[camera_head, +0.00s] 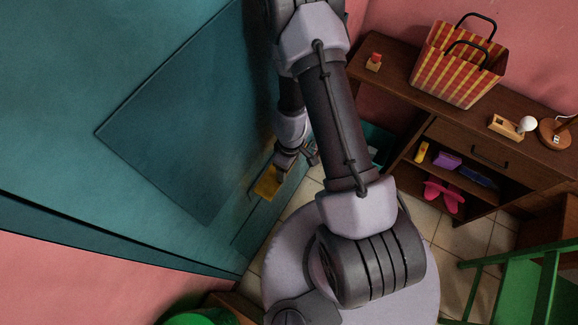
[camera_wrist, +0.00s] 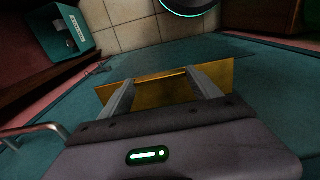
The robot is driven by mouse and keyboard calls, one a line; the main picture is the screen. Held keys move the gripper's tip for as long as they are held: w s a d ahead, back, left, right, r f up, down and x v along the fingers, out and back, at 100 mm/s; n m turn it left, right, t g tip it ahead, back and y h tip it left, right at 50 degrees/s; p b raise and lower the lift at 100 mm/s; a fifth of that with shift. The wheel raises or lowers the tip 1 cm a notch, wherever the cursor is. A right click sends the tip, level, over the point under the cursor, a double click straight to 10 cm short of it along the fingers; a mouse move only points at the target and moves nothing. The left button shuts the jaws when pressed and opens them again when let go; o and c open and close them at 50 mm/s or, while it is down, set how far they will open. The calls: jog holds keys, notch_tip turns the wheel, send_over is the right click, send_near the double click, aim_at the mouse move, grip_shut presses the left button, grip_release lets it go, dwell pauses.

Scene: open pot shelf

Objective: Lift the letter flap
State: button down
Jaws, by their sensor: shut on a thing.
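The letter flap (camera_head: 267,184) is a small brass-yellow plate low on the teal door (camera_head: 150,60). In the wrist view the brass plate (camera_wrist: 160,92) spans the space between and behind my fingers. My gripper (camera_head: 279,171) is at the flap's upper right end in the head view. In the wrist view my gripper's two fingers (camera_wrist: 160,76) reach to the brass, with their tips at its edge, and are shut on the flap. The exact contact is dark and partly hidden by the fingers. I cannot tell how far the flap is tilted from the door.
A metal handle (camera_wrist: 35,130) sits on the left in the wrist view, near a teal box (camera_wrist: 60,35). A brown shelf unit (camera_head: 390,60) with a striped bag (camera_head: 457,65) stands at right. A green chair (camera_head: 520,280) is at lower right. Tiled floor (camera_head: 450,240) lies between.

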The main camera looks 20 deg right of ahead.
jog(key=shift+s, duration=0.1)
jog(key=shift+c, duration=0.6)
grip_release()
notch_tip(320, 180, up, 18)
jog(key=p, duration=1.4)
jog(key=shift+s+f+p, duration=0.15)
jog(key=shift+f+p, duration=0.1)
jog(key=shift+p, duration=0.1)
jog(key=shift+d, duration=0.1)
